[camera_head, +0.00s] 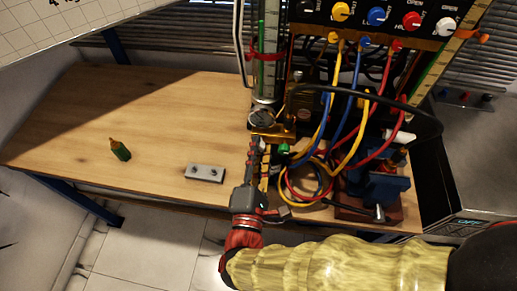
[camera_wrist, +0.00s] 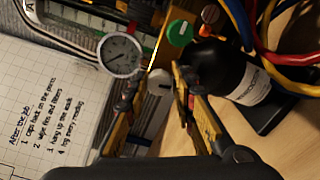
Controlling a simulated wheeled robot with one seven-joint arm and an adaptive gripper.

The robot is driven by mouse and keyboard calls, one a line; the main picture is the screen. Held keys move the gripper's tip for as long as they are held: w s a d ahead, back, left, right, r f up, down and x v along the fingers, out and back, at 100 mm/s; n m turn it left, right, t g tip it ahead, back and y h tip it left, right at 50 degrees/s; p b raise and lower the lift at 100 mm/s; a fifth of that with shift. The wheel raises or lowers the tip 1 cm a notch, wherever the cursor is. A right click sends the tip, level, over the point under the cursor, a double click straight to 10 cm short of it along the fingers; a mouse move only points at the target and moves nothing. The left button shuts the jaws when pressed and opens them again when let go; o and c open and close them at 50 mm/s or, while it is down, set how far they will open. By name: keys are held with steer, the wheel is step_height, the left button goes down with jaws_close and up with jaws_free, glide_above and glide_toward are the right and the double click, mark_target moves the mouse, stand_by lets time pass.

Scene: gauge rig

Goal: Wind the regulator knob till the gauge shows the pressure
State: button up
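A green knob (camera_wrist: 180,33) is just beyond the fingertips and shows in the head view (camera_head: 284,149). A pale round part (camera_wrist: 158,82) shows between my fingers; I cannot tell which part is the regulator knob. My gripper (camera_wrist: 163,76) is open with its fingers apart around the pale part; contact is unclear. In the head view, my gripper (camera_head: 257,147) reaches up to the rig.
Yellow, blue and red hoses (camera_head: 342,110) hang right of my gripper. A black bottle (camera_wrist: 218,70) stands close to the right finger. A blue vise (camera_head: 377,185) stands at the right. A grey block (camera_head: 205,173) and green bottle (camera_head: 120,150) sit on the mostly clear left bench (camera_head: 150,110).

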steer(key=o, duration=0.4)
steer(key=shift+c, duration=0.2)
